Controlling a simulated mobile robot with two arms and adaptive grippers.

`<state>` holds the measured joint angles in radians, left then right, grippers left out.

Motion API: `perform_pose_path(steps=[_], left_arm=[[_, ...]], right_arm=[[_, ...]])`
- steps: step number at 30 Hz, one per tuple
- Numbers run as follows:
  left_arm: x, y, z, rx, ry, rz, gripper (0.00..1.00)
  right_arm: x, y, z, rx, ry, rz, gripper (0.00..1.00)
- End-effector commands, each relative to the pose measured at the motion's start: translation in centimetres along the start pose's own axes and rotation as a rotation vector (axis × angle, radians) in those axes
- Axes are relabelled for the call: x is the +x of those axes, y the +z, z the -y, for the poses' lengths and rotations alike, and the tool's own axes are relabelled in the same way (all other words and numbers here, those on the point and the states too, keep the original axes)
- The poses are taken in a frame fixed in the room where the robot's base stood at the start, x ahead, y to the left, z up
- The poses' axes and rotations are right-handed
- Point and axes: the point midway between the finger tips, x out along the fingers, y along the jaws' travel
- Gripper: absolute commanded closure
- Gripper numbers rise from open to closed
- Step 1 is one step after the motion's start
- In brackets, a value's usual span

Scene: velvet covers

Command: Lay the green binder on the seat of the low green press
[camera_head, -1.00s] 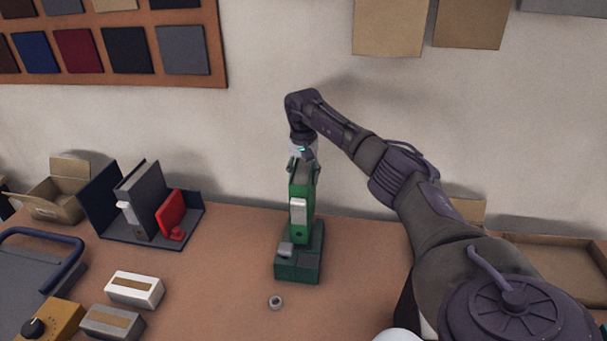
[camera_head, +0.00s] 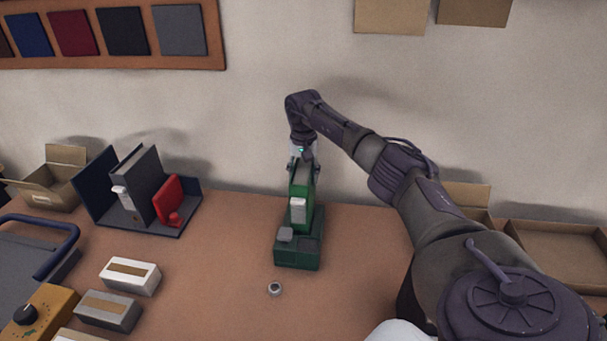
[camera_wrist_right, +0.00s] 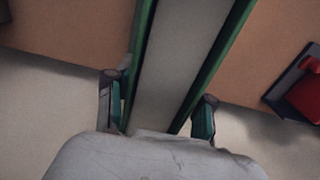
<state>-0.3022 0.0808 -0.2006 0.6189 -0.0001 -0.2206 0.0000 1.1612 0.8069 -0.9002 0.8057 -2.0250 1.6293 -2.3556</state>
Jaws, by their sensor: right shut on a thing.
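The green binder (camera_head: 303,190) is upright with a pale label on its spine, above the low green press (camera_head: 298,259). Its lower end overlaps the press body, near a grey block at the press's left front; I cannot tell whether it touches the seat. My right gripper (camera_head: 303,164) is shut on the upper part of the binder. In the right wrist view the fingers (camera_wrist_right: 158,108) are on either side of the binder (camera_wrist_right: 180,62), whose green covers border a grey middle. The left gripper is not in view.
A small grey ring (camera_head: 275,289) lies in front of the press. On the left stand a dark holder with a grey binder (camera_head: 143,183) and a red item (camera_head: 169,200), and small boxes (camera_head: 130,276). An open tray (camera_head: 555,252) is at right. The wall is close behind.

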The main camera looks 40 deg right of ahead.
Motion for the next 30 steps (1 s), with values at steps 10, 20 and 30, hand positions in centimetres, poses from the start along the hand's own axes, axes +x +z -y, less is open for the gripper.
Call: perform_pose_path(steps=[10,20,30], left_arm=[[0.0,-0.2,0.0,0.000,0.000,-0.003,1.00],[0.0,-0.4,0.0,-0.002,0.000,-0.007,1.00],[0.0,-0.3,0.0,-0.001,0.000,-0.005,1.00]], right_arm=[[-0.1,0.0,0.0,0.000,-0.001,-0.001,0.22],[0.0,0.0,0.0,0.000,0.001,0.001,0.17],[-5.0,-0.1,0.0,-0.001,-0.003,-0.003,0.17]])
